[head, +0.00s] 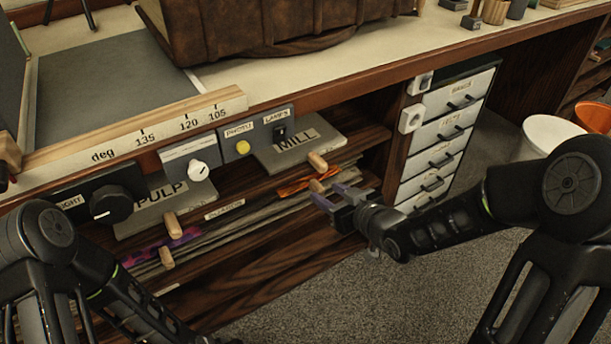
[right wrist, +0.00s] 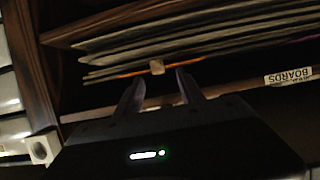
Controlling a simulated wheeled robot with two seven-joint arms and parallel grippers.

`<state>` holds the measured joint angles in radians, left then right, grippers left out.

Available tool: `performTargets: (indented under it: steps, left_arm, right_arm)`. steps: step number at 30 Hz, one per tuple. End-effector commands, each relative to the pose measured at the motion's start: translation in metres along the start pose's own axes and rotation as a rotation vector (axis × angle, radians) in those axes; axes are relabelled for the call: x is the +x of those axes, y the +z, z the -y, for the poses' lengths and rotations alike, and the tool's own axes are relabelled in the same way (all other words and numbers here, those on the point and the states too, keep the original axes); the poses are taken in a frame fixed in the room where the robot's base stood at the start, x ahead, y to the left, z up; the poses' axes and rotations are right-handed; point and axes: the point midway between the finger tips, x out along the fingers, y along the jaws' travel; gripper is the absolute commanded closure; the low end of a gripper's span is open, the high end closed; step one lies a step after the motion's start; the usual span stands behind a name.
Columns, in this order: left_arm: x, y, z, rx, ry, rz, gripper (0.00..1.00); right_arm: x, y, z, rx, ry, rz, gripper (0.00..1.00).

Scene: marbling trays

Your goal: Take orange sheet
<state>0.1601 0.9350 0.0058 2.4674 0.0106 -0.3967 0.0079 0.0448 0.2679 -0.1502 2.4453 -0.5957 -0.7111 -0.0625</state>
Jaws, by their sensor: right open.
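The orange sheet (head: 297,186) lies flat among a stack of sheets on the shelf under the counter, its patterned orange front showing in the head view. In the right wrist view the orange sheet (right wrist: 130,73) is a thin bright edge. A small wooden tab (right wrist: 157,66) sticks out at that edge. My right gripper (head: 326,193) is open at the shelf front, close to the tab. In the right wrist view its two fingers (right wrist: 158,84) stand apart on either side of the tab, with no visible contact. My left gripper is out of view.
Boards marked PULP (head: 150,206) and MILL (head: 284,150) lie on the shelf above, with wooden tabs. A purple patterned sheet (head: 165,244) lies to the left. A white drawer unit (head: 436,150) stands right of the shelf. Grey carpet (head: 310,296) in front is clear.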

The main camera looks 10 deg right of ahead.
Motion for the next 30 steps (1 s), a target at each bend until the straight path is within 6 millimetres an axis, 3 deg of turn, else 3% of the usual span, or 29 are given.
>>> performTargets:
  steps: [7,12,30]
  left_arm:
    - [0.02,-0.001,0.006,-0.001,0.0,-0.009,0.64]
    - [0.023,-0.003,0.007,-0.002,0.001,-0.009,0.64]
    - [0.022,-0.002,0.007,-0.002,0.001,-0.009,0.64]
  right_arm:
    - [0.033,0.004,-0.002,-0.002,-0.002,-0.001,0.55]
    - [0.05,0.001,-0.002,-0.001,-0.001,0.0,0.55]
    - [0.05,0.0,-0.003,-0.001,0.0,0.0,0.55]
